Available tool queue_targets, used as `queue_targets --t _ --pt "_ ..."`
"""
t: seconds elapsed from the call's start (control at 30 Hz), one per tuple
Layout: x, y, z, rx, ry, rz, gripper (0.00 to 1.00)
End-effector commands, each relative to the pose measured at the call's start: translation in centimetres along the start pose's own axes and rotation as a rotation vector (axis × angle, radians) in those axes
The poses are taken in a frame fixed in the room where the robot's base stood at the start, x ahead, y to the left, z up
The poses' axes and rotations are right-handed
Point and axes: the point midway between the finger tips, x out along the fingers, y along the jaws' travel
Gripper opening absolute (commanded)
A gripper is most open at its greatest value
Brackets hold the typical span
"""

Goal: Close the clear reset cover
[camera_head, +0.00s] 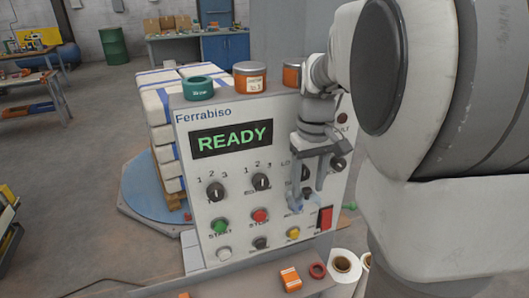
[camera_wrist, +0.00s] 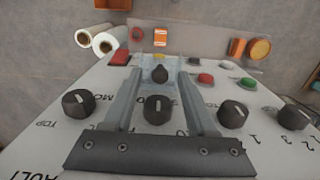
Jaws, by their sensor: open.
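The clear reset cover (camera_wrist: 150,61) is a pale bluish see-through piece beside a black knob or button (camera_wrist: 160,74) on the panel, in the wrist view. My gripper (camera_wrist: 161,80) is open, with its two fingers reaching to either side of the black button and the cover. I cannot tell whether the fingertips touch the cover, nor its exact angle. In the head view my gripper (camera_head: 305,200) points down in front of the lower right of the panel (camera_head: 190,175). Its fingers hide much of the cover there.
Dark selector knobs (camera_wrist: 78,103) sit close on both sides of my fingers. A red switch (camera_head: 325,217) is just right of the fingertips, and a yellow button (camera_head: 292,234) is below. The display reads READY.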

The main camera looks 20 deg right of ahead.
Motion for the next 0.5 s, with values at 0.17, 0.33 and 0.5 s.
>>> queue_targets --t 0.17,0.33,0.5 --pt "0.02 0.0 -0.01 0.0 0.0 0.0 0.57" --pt "0.0 0.0 -0.02 -0.001 0.0 0.0 0.33" --pt "-0.01 0.0 -0.02 -0.001 0.0 0.0 0.03"
